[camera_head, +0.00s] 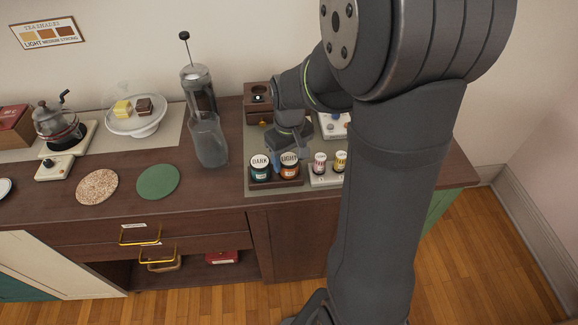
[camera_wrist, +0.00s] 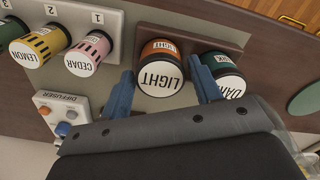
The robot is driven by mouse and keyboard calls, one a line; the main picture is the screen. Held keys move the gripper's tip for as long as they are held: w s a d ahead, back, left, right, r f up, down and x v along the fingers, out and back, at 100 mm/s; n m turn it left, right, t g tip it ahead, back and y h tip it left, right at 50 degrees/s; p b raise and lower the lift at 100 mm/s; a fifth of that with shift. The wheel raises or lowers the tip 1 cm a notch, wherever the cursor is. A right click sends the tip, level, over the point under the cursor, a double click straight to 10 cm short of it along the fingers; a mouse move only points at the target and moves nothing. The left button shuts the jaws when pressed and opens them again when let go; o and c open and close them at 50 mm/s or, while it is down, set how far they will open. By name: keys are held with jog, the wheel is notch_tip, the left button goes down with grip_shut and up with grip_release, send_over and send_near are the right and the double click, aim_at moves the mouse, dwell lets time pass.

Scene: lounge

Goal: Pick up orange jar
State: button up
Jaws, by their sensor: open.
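The orange jar (camera_head: 289,172) has a white lid reading "LIGHT" and stands in a dark wooden holder (camera_head: 277,184) on the cabinet top. It also shows in the wrist view (camera_wrist: 162,48), upside down. A dark green jar (camera_head: 260,172) with a lid reading "DARK" stands beside it in the same holder, at right in the wrist view (camera_wrist: 214,60). My gripper (camera_wrist: 164,92) is open, with one blue finger on each side of the orange jar's lid in that view. In the head view my gripper (camera_head: 291,143) is just behind and above the jars. Contact cannot be told.
A white rack with a pink "CEDAR" canister (camera_wrist: 86,52) and a yellow "LEMON" canister (camera_wrist: 40,45) is close beside the holder. A white diffuser box (camera_wrist: 62,112) is nearby. A glass bottle (camera_head: 209,140) stands to the left, with a green coaster (camera_head: 158,182) further left.

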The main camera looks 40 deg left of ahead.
jog(key=shift+f, duration=1.25)
jog(key=c, duration=0.8)
jog(key=shift+c, duration=0.2)
